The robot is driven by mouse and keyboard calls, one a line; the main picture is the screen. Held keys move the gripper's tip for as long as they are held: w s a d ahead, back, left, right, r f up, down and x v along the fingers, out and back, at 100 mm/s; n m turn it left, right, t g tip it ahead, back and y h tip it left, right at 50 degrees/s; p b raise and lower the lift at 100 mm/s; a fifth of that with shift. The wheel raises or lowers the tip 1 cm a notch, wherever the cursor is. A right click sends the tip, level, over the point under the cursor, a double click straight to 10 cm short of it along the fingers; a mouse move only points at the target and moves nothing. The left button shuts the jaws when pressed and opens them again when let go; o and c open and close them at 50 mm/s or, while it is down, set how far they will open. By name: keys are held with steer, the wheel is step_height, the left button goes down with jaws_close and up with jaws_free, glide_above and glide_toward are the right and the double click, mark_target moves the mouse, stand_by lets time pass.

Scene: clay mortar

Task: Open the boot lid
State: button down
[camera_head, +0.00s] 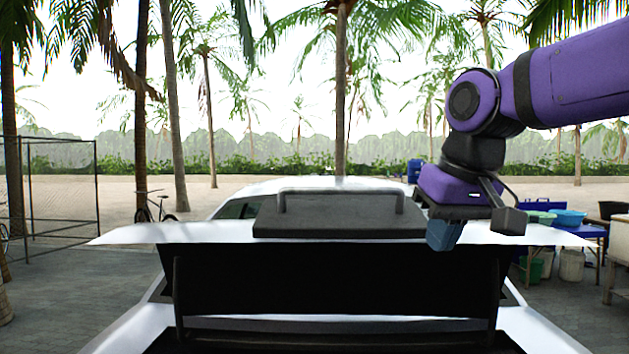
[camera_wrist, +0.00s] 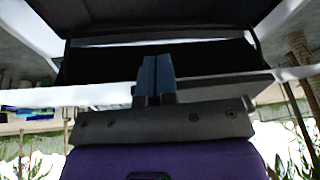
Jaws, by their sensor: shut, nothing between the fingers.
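The white car's boot lid (camera_head: 135,235) stands raised in the head view. Its white edge runs across the picture, and the dark underside (camera_head: 330,280) shows below it. A dark panel with a bar handle (camera_head: 340,194) is at the top middle of the lid. My gripper (camera_head: 441,240) is to the right of the handle, pointing down and overlapping the lid's edge in the picture. In the wrist view its blue fingers (camera_wrist: 156,72) are together and empty, with the dark boot area beyond. I cannot tell whether the fingers touch the lid.
The white car body (camera_head: 115,335) lies below the lid. A table with basins (camera_head: 568,218) stands at the right. A metal frame (camera_head: 60,200) and a bicycle (camera_head: 153,206) are at the left. The paving (camera_head: 75,285) left of the car is clear.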

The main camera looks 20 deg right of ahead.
steer(key=w+a+r+m+g, duration=0.15)
steer(key=w+a+r, duration=0.35)
steer(key=w+r, duration=0.6)
steer(key=w+a+r+m+g, duration=0.15)
steer(key=w+a+r, duration=0.35)
steer(key=w+r, duration=0.7)
steer(key=shift+h, duration=0.4)
steer(key=f, duration=0.9)
steer(key=w+f, duration=0.1)
steer(key=f, duration=0.4)
steer(key=shift+d+f, duration=0.1)
steer(key=shift+f, duration=0.25)
steer(key=shift+s+f, duration=0.2)
steer(key=shift+f, duration=0.15)
steer(key=shift+s, duration=0.1)
steer(key=shift+t+h, duration=0.3)
steer(key=shift+t, duration=0.4)
steer(key=s+f, duration=0.1)
steer(key=s, duration=0.1)
steer(key=s+a+f, duration=0.1)
steer(key=s+f, duration=0.1)
steer(key=s+a+f, duration=0.1)
steer(key=s, duration=0.2)
steer(key=shift+a+f, duration=0.25)
steer(key=shift+f, duration=0.15)
steer(key=shift+r, duration=0.1)
